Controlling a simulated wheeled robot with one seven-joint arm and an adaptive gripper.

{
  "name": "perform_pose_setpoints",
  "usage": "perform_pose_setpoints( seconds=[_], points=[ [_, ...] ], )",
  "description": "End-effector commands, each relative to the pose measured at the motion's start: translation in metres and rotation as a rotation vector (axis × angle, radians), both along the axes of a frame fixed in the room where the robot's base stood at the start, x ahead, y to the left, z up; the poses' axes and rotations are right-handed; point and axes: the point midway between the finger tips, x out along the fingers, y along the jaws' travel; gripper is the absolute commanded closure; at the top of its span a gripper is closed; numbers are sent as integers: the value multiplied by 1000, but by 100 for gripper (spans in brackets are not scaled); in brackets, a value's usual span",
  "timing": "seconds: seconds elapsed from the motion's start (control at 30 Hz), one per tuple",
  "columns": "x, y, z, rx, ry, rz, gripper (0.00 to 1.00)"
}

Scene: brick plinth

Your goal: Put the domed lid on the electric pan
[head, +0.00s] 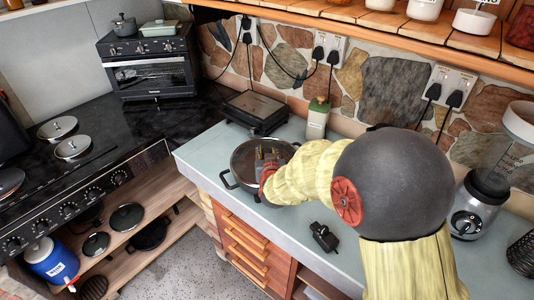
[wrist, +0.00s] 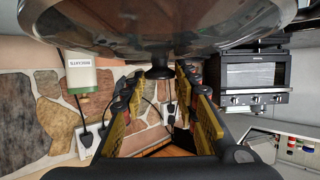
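The electric pan (head: 228,181) is dark and round with side handles, and stands on the pale counter. The domed lid (wrist: 150,30) fills the top of the wrist view as a shiny curved surface with a black knob (wrist: 158,73). In the head view a dark, glassy round surface shows within the pan's rim; I cannot tell whether the lid is seated or just above it. My gripper (head: 268,160) is over the pan, partly hidden by my arm. In the wrist view my gripper's fingertips (wrist: 159,75) are either side of the knob; contact is unclear.
A black plug-like controller (head: 323,237) lies on the counter (head: 203,158) in front. A blender (head: 470,210) is at right. The stove (head: 75,160) is at left.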

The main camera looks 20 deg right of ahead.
Motion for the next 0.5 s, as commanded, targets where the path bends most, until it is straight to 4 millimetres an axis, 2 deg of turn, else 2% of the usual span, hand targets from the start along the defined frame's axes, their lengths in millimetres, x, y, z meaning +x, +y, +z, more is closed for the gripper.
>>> perform_pose_setpoints(
  seconds=[0.37,0.5],
  points=[
    [0,0,1,0,-1,0,49],
    [0,0,1,0,-1,0,49]
  ],
)
